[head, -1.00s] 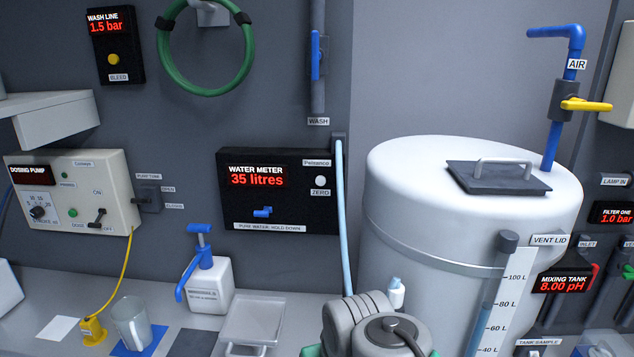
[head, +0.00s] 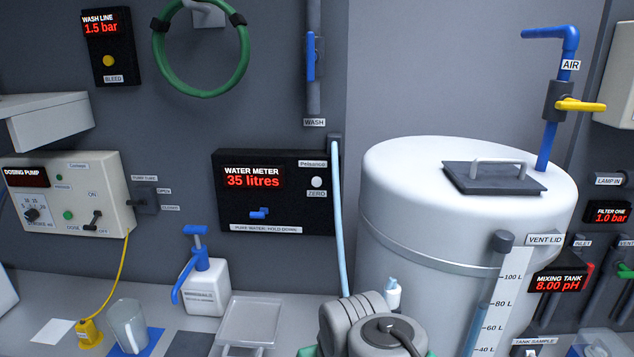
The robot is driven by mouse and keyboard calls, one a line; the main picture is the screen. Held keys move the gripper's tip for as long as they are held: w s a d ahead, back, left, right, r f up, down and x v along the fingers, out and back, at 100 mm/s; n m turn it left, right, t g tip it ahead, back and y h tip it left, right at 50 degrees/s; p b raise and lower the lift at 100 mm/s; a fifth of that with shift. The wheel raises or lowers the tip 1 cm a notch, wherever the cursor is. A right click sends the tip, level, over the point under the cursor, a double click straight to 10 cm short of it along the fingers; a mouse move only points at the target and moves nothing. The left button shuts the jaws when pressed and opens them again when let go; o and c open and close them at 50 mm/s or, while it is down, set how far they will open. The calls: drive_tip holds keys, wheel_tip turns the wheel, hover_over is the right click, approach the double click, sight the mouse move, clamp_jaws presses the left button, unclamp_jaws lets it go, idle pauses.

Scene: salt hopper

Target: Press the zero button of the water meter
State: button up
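The water meter (head: 274,207) is a black box on the grey wall, left of the white tank. Its red display (head: 253,181) reads 35 litres. The zero button (head: 317,182) is a small round white knob at the meter's upper right, above a ZERO label. A blue lever (head: 259,213) sits low on the meter's face, above a label reading PURE WATER: HOLD DOWN. Nothing covers the button. Grey rounded parts of my arm show at the bottom centre, below the meter. My gripper's fingers cannot be made out in this view.
A pale hose (head: 339,220) hangs just right of the meter. The white mixing tank (head: 425,215) stands to the right. A dispenser bottle (head: 207,285) with a blue pump and a clear tray (head: 250,323) stand on the counter below. The space before the meter's face looks clear.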

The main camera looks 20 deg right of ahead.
clamp_jaws()
idle(0.9)
